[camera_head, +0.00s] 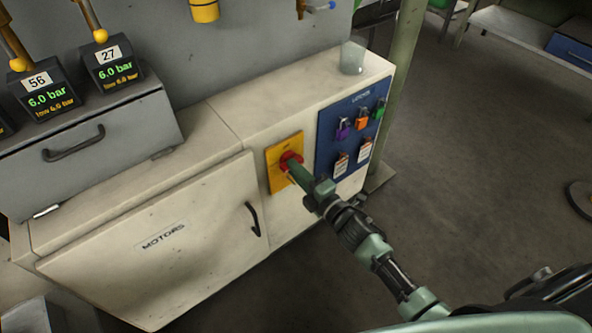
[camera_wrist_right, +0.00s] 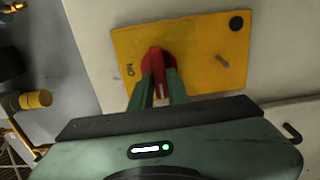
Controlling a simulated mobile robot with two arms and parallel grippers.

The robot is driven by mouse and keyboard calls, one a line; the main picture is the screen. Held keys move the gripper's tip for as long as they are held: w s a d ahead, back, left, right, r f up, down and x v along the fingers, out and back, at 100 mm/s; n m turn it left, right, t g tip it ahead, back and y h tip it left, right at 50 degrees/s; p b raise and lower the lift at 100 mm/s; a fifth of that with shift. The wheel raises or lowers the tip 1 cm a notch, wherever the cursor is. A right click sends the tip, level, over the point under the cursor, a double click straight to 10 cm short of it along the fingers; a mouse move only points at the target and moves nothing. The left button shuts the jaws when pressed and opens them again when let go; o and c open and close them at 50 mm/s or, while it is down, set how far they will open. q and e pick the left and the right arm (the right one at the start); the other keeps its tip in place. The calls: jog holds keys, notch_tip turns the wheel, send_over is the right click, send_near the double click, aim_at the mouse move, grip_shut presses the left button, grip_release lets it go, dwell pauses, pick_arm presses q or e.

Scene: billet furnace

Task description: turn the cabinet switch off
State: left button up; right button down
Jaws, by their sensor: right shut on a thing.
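The cabinet switch is a red knob (camera_head: 290,159) on a yellow plate (camera_head: 275,180) on the front of the white cabinet marked MOTORS. My right gripper (camera_head: 297,170) reaches it from the lower right and is shut on the red knob. In the right wrist view the two green fingers (camera_wrist_right: 158,88) stand on either side of the knob (camera_wrist_right: 157,62). The yellow plate (camera_wrist_right: 195,40) shows the word ON near its left edge. The fingers hide part of the knob. My left gripper is not in view.
A blue panel (camera_head: 327,130) with coloured padlocks (camera_head: 361,124) and tags is just right of the switch. A clear cup (camera_head: 353,57) stands on the cabinet top. A door handle (camera_head: 253,219) sticks out left of the switch. The floor to the right is open.

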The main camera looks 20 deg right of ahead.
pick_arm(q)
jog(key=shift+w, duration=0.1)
pick_arm(e)
jog(key=shift+f, duration=0.1)
jog(key=c, duration=1.4)
grip_release()
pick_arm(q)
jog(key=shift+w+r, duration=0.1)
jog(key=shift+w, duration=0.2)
pick_arm(e)
jog(key=shift+o, duration=0.2)
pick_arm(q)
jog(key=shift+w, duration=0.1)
pick_arm(e)
jog(key=shift+s, duration=0.15)
